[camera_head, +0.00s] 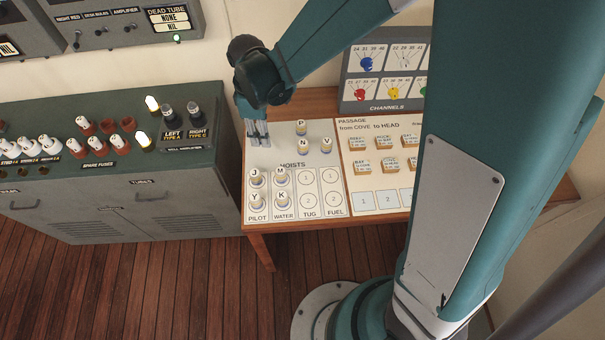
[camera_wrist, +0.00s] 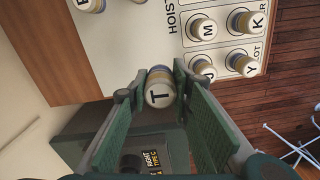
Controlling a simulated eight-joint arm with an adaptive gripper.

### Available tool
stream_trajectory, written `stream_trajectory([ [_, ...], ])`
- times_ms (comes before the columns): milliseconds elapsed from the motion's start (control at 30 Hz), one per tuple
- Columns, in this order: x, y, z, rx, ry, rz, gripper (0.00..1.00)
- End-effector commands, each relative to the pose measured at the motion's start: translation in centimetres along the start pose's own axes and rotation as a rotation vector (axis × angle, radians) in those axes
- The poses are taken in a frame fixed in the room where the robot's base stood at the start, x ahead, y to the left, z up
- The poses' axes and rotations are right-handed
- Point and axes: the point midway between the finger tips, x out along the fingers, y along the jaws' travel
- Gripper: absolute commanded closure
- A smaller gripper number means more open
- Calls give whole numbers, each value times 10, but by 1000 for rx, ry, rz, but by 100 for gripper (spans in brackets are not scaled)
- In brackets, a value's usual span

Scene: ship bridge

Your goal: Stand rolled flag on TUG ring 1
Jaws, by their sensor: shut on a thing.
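My gripper (camera_head: 258,138) is over the back left of the white hoists sheet. In the wrist view its fingers (camera_wrist: 160,84) are shut on a rolled flag (camera_wrist: 159,95) with a T on its top. In the head view the fingers hide most of this flag, and I cannot tell whether it touches the sheet. TUG ring 1 (camera_head: 308,178) is a printed circle on the hoists sheet, in the TUG column above ring 2 (camera_head: 309,198). TUG ring 1 is empty, to the front right of my gripper.
Rolled flags J (camera_head: 255,177), M (camera_head: 281,176), Y (camera_head: 256,200) and K (camera_head: 283,199) stand on the PILOT and WATER rings. Flags P (camera_head: 301,128) and N (camera_head: 303,146) stand behind the TUG column. The FUEL rings (camera_head: 333,177) are empty. Lettered blocks stand to the right.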

Motion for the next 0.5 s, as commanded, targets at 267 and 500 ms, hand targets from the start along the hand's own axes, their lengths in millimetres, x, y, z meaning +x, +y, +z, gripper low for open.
stream_trajectory([
  [267,-1,-16,52,-9,0,1,87],
  [500,-1,-35,96,-20,0,3,87],
])
